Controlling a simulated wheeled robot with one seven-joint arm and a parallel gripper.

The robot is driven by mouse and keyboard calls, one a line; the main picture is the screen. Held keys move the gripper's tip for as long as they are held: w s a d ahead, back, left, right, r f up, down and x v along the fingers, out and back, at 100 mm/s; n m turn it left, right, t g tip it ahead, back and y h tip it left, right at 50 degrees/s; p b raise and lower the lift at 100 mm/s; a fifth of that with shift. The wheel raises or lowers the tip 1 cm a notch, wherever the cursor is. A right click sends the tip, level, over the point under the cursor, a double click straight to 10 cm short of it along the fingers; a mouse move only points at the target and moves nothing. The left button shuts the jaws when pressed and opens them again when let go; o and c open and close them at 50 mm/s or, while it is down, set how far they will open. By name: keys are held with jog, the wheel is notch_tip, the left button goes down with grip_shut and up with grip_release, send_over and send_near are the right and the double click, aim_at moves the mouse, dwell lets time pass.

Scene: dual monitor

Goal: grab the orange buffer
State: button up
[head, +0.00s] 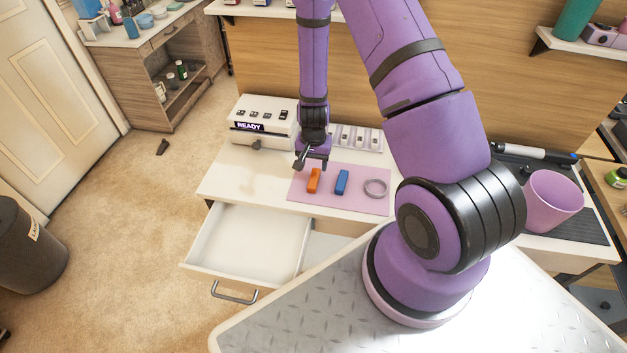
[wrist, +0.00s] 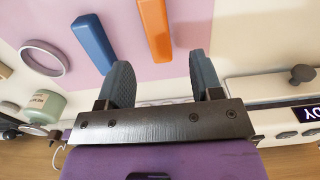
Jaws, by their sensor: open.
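The orange buffer (head: 314,181) is a small block lying on a pink mat (head: 325,208) on the white desk. In the wrist view the orange buffer (wrist: 155,28) lies just beyond the fingertips, between their lines and nearer the middle. My gripper (head: 312,163) is above the mat's back left part, close behind the orange buffer. In the wrist view my gripper (wrist: 158,72) has its two dark fingers spread apart with nothing between them. No contact with the buffer shows.
A blue block (head: 342,182) and a grey ring (head: 375,188) lie to the right on the mat. A white box with a READY display (head: 262,124) stands at the left back. An open drawer (head: 247,240) juts out in front. A pink cup (head: 552,200) stands at right.

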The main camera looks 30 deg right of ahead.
aim_at(314, 177)
jog(key=shift+s+f, duration=0.15)
jog(key=shift+f, duration=1.5)
jog(key=shift+s+f, duration=0.1)
jog(key=shift+f, duration=1.55)
jog(key=c, duration=1)
